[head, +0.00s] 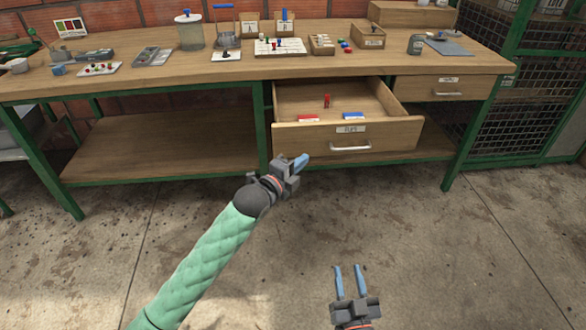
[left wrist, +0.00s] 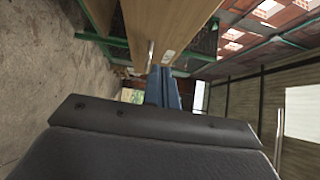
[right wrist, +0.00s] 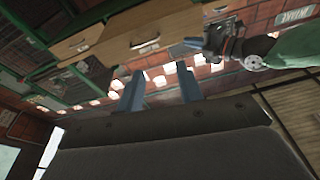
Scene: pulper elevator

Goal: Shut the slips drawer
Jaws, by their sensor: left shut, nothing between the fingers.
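The slips drawer (head: 290,140) is pulled well out from under the bench, its front facing me with a label and a metal handle (head: 351,148). It holds a red piece, red cards and blue cards. My left gripper (head: 303,161) is shut and empty, just in front of and below the left part of the drawer front; contact cannot be told. The left wrist view shows its closed fingers (left wrist: 164,88) near the drawer's wooden front (left wrist: 137,20). My right gripper (head: 348,282) is open and empty, low over the floor, nearer me.
The bench (head: 130,80) carries trays, a jar and boxes on top. A second drawer (head: 430,88) to the right is shut. A lower shelf (head: 160,150) and green legs are below. A mesh cage (head: 530,90) stands right. The floor in front is clear.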

